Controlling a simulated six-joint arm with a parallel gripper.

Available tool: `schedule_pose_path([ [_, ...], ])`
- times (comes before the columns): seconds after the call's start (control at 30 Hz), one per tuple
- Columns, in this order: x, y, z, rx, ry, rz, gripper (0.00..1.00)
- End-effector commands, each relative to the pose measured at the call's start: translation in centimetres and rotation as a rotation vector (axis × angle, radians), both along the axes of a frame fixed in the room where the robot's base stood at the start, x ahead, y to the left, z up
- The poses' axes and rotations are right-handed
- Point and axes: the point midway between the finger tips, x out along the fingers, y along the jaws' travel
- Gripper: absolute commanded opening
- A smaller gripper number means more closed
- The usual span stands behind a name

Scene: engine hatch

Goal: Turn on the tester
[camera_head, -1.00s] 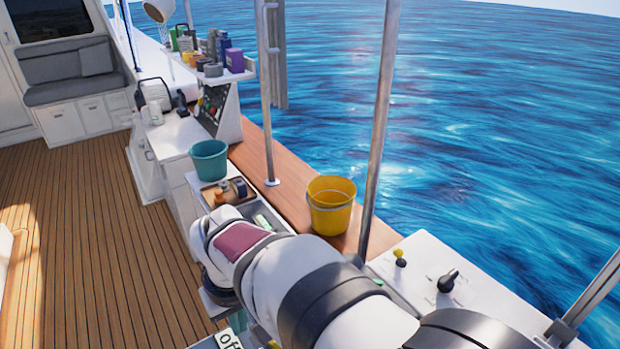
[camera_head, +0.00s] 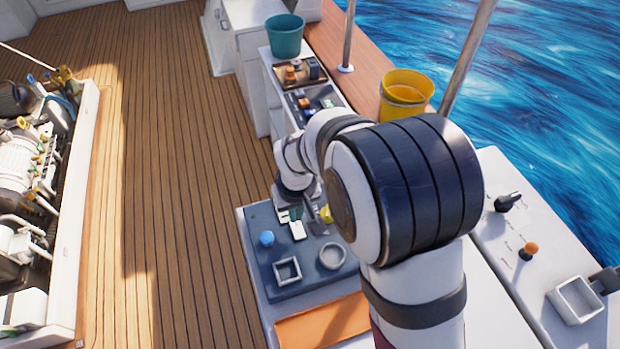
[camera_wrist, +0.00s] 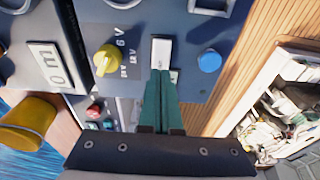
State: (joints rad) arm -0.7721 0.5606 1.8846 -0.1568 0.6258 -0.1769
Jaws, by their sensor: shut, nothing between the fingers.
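The tester is a blue-grey panel (camera_head: 262,275) below my arm in the head view; it fills the top of the wrist view (camera_wrist: 195,88). It carries a yellow knob (camera_wrist: 106,59) with voltage marks, a blue round button (camera_wrist: 209,61) and a white rectangular plate (camera_wrist: 162,50) between them. My gripper (camera_wrist: 160,76) has green fingers, shut and empty. Its tips point at the lower end of the white plate and hide part of it; I cannot tell whether they touch. In the head view the blue button (camera_head: 266,238) is clear and the yellow knob (camera_head: 326,214) is partly hidden.
A square holder (camera_head: 287,271) and a round holder (camera_head: 332,256) sit on the panel. An orange mat (camera_head: 318,323) lies in front. A yellow bucket (camera_head: 404,95), a teal bucket (camera_head: 285,36) and parts trays stand behind. The open engine hatch (camera_head: 88,200) is left, past free deck.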

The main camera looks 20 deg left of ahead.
Motion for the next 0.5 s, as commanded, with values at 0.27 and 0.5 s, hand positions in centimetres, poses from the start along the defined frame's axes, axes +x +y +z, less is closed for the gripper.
schedule_pose_path([
  [0.27, 0.2, 0.2, -2.0, 0.000, 0.000, -0.001, 0.00],
  [0.5, 0.2, 0.2, -2.0, 0.001, -0.001, -0.001, 0.00],
])
